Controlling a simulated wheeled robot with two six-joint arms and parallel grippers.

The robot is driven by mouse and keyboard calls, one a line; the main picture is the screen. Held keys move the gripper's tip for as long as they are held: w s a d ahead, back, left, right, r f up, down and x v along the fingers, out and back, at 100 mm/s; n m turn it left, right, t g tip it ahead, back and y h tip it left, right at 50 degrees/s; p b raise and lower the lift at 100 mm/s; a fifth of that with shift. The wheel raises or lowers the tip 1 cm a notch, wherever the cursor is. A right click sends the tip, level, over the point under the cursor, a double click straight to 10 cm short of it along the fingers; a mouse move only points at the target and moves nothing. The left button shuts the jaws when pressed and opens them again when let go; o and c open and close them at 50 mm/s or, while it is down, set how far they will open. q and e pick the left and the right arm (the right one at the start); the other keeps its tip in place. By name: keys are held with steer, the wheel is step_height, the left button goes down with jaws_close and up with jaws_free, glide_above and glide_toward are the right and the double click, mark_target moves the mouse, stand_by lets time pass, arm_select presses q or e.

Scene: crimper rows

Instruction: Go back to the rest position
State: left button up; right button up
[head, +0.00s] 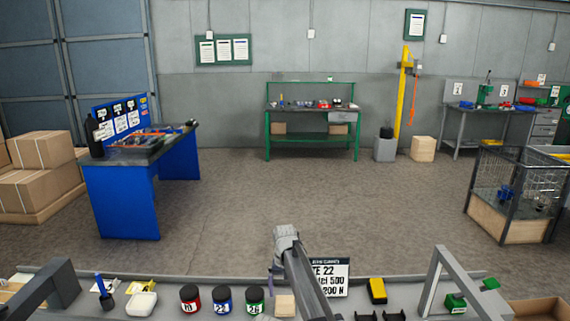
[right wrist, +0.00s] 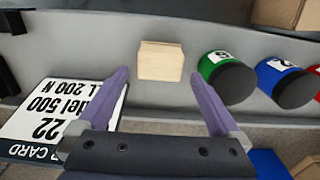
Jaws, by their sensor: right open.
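My right gripper (right wrist: 159,76) is open, with two purple fingers spread apart and nothing between their tips that I can see held. In the right wrist view a pale wooden block (right wrist: 161,61) lies beyond the fingertips. In the head view my right arm reaches over the near bench, and a bit of purple finger (head: 271,281) shows beside it; most of the gripper is hidden. The wooden block also shows in the head view (head: 285,306). My left gripper is not in view.
The near bench holds red (head: 190,298), blue (head: 223,299) and green (head: 255,300) labelled jars, a card (head: 330,278), a yellow-black item (head: 377,290) and a green tool (head: 456,303). A blue workbench (head: 122,200) stands left. The floor between is clear.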

step_height(320, 180, up, 5)
steer(key=p, duration=0.4)
steer(key=shift+s, duration=0.1)
